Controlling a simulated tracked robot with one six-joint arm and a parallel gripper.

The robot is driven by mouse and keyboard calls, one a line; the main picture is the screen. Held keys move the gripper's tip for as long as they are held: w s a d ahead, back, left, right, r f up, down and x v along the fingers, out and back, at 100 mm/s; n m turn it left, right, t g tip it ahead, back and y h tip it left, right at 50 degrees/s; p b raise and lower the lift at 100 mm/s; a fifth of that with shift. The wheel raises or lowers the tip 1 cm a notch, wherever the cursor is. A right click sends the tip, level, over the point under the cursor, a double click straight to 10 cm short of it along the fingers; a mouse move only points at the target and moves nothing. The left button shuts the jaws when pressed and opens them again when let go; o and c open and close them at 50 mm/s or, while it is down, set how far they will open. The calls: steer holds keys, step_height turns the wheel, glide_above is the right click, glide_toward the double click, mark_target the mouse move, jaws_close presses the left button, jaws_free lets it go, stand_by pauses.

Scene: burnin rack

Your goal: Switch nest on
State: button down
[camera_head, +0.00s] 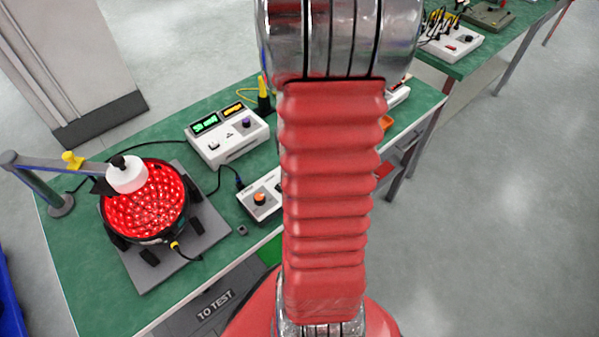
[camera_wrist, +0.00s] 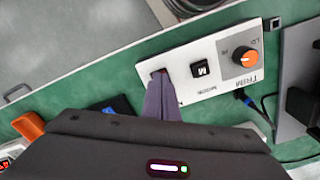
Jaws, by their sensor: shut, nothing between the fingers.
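A white control box (camera_wrist: 215,68) marked TRIM has an orange knob (camera_wrist: 245,57) and a black square button (camera_wrist: 201,70). It also shows in the head view (camera_head: 268,190), partly hidden by my arm. My gripper (camera_wrist: 158,80) is shut and empty, its dark fingertips at the left end of the box. A small dark part shows right at the tips; I cannot tell whether they touch it. In the head view my gripper is hidden behind my arm. A round fixture (camera_head: 150,205) glows red on a grey plate at the left; I cannot tell whether it is the nest.
A white supply unit (camera_head: 228,135) with green and amber displays stands behind the box on the green bench (camera_head: 75,245). An orange piece (camera_wrist: 28,125) lies left of my gripper. Cables cross the bench.

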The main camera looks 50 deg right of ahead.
steer(key=shift+r, duration=0.1)
step_height(320, 180, up, 7)
stand_by(1.1)
stand_by(0.6)
steer(key=w+a+r+n+t, duration=0.1)
steer(key=a+r, duration=0.4)
steer(key=a, duration=0.5)
steer(key=a+r+n+t, duration=0.2)
steer(key=a+r+n, duration=0.2)
steer(key=a, duration=0.6)
steer(key=w+a+r+n+t, duration=0.1)
steer(key=a+r+n+t, duration=0.1)
steer(key=a+r, duration=0.4)
steer(key=a+n, duration=0.1)
steer(key=a, duration=0.3)
steer(key=shift+w+a+n+t, duration=0.3)
steer(key=shift+w+a, duration=0.05)
steer(key=shift+a, duration=0.05)
